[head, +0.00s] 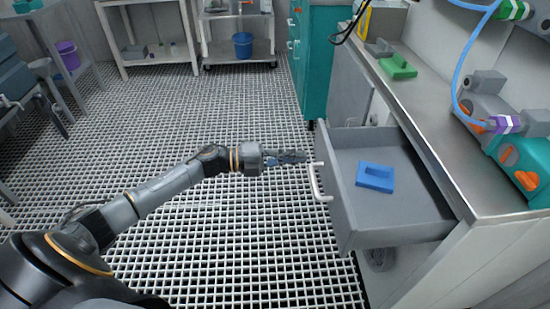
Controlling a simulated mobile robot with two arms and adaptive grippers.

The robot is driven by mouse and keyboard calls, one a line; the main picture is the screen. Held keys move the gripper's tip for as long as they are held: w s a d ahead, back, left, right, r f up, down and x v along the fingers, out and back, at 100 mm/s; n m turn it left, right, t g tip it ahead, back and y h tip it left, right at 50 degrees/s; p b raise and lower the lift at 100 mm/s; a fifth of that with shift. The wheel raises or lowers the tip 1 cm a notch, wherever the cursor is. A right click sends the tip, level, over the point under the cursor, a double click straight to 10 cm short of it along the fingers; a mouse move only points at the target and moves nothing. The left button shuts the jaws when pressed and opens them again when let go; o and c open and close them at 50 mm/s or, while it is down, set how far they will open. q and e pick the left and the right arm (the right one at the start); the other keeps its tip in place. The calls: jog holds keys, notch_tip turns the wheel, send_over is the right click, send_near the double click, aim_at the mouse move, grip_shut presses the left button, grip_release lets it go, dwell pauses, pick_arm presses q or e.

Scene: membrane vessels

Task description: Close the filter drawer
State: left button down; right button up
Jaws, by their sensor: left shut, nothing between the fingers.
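The filter drawer (350,212) is a grey box pulled out from under the counter at the right of the head view. Its white bar handle (318,182) is on the front face, which points left. A blue block-like item (375,177) lies inside on the drawer floor. My left gripper (303,157) is shut and empty, with its tips just left of the drawer front, close to the upper end of the handle. I cannot tell whether the tips touch it. My right gripper is not in view.
The metal counter (432,110) runs above the drawer, with a green item (397,67) and teal and orange fittings (520,165) on it. A teal cabinet (312,60) stands behind. A cart with a blue bucket (243,45) is at the back. The grid floor (200,110) left of the drawer is clear.

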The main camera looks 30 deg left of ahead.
aim_at(324, 156)
pick_arm(q)
jog(key=x, duration=0.4)
jog(key=shift+w+d, duration=0.2)
jog(key=shift+d, duration=0.05)
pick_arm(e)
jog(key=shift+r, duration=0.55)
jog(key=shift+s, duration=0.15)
